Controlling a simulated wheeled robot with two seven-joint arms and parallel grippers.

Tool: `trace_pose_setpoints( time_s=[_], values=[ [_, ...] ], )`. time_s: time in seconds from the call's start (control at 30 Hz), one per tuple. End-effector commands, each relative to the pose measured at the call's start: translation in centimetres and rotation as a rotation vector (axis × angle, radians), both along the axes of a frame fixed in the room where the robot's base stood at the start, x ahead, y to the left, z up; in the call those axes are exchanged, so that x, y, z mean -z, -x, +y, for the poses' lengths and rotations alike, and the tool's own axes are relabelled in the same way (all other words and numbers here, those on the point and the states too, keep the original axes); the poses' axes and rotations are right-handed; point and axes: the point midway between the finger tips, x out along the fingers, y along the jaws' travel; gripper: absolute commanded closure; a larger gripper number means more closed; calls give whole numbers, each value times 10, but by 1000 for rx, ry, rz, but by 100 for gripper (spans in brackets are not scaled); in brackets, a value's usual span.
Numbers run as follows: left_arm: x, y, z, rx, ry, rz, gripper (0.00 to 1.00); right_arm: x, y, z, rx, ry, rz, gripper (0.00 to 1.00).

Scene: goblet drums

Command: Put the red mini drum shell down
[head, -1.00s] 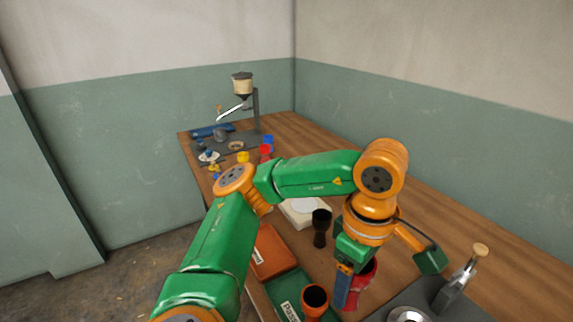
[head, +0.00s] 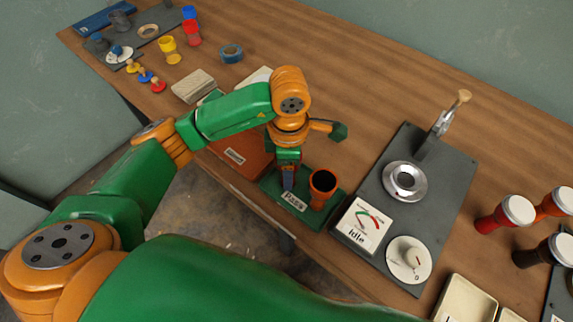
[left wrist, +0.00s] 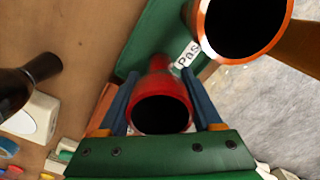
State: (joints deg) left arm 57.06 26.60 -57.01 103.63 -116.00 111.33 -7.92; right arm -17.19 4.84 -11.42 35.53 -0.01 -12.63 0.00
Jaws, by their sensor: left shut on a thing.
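The red mini drum shell (left wrist: 160,97) is between the blue fingers of my left gripper (left wrist: 170,100) in the left wrist view. Its dark mouth faces the camera and its narrower part points toward the green tray marked Pass (left wrist: 140,50). In the head view my left gripper (head: 288,180) is over the Pass tray (head: 268,187), and the red shell is hidden there. An orange shell (head: 322,190) stands on this tray, just right of the gripper; it also shows in the left wrist view (left wrist: 215,45). I cannot tell whether the red shell touches the tray. My right gripper is out of view.
A grey station (head: 375,190) with a metal ring, lever and Idle meter stands to the right. An orange-brown tray (head: 240,152) lies left of the Pass tray. A black shell (left wrist: 40,68) stands nearby in the left wrist view. Finished drums (head: 505,215) stand far right.

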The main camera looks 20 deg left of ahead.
Motion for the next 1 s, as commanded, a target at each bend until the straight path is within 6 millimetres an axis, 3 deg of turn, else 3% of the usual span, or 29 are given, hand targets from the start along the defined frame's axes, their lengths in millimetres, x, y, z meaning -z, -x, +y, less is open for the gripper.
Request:
trace_pose_setpoints(
  time_s=[0.37,0.4,0.47,0.87,1.0],
  values=[
    [6,0,0,0,0,-1,99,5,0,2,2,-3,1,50],
    [5,0,0,0,0,-1,23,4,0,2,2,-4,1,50],
    [4,0,0,0,0,-1,7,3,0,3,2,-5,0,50],
    [-4,-1,0,0,1,-3,4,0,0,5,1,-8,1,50],
    [-37,-2,0,1,0,-9,4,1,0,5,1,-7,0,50]
  ],
)
